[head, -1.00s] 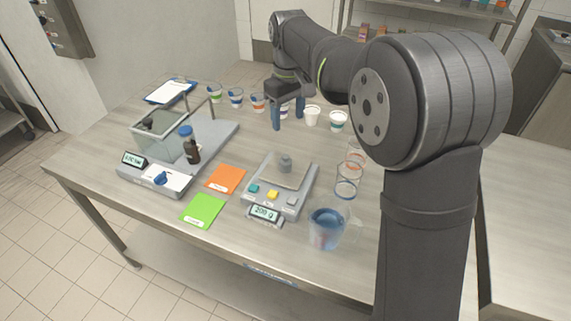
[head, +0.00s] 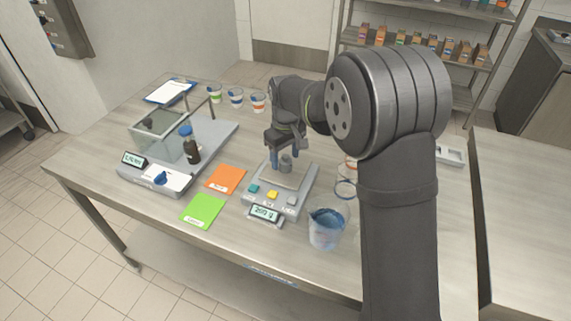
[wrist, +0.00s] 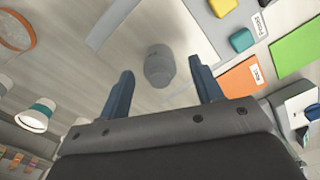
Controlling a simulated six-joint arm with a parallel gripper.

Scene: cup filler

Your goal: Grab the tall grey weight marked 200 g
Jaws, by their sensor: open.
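The grey weight (head: 286,162) stands upright on the pan (head: 292,179) of the small scale (head: 281,193). Its marking is too small to read, but the scale's display (head: 264,213) appears to read 200 g. My gripper (head: 285,161) is open just behind the weight, its two blue fingers pointing down. In the wrist view the weight (wrist: 159,66) lies beyond the fingertips and roughly between their lines. The open fingers (wrist: 161,75) do not visibly touch it.
A blue-tinted beaker (head: 327,229) stands right of the scale. Orange (head: 226,179) and green (head: 203,211) cards lie to its left. Several cups (head: 236,97) line the back.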

